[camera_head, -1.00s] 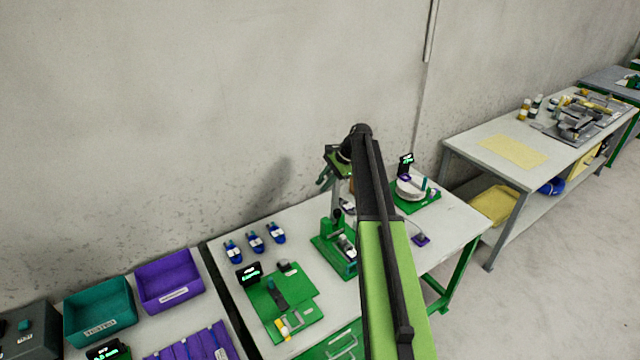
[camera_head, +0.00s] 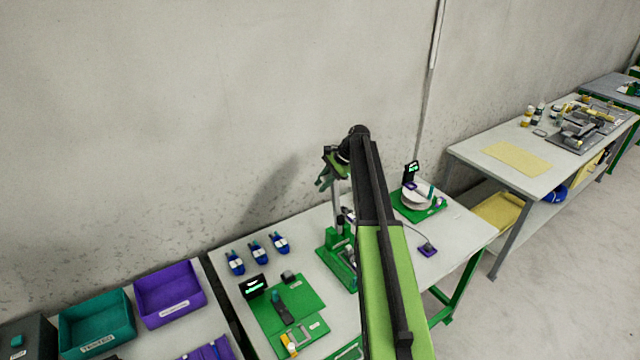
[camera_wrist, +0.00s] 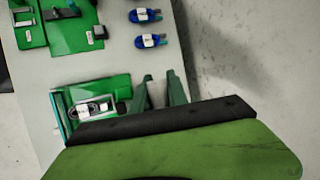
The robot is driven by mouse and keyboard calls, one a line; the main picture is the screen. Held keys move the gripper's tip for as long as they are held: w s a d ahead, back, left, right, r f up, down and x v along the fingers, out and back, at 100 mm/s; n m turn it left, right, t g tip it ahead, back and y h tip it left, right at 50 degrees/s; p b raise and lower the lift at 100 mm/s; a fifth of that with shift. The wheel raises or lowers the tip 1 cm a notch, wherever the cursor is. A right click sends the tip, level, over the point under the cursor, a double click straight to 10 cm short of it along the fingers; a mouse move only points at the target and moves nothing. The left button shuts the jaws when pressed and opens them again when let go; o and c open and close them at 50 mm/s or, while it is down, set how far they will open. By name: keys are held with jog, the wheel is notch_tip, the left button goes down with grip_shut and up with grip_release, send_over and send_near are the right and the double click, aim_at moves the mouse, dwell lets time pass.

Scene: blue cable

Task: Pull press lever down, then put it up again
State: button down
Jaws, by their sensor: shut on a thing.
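The press stands on the table with a green base (camera_head: 336,262) and an upright pale column (camera_head: 341,200). Its base also shows in the wrist view (camera_wrist: 100,92), left of my gripper. My gripper (camera_head: 324,182) is at the top left of the column, high above the table, its green fingers pointing down and left. In the wrist view its two green fingers (camera_wrist: 158,94) show past the wrist edge with a pale grey strip between them. They are shut on what appears to be the press lever, whose outline is mostly hidden by my arm and wrist.
A round device on a green plate (camera_head: 420,205) stands right of my arm. The wall is behind the table.

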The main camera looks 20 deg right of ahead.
jog(key=shift+d, duration=0.25)
jog(key=c, duration=1.3)
grip_release()
jog(key=shift+a+f, duration=0.1)
jog(key=shift+a, duration=0.2)
jog(key=p+v, duration=1.5)
jog(key=v, duration=0.2)
jog(key=shift+d, duration=0.1)
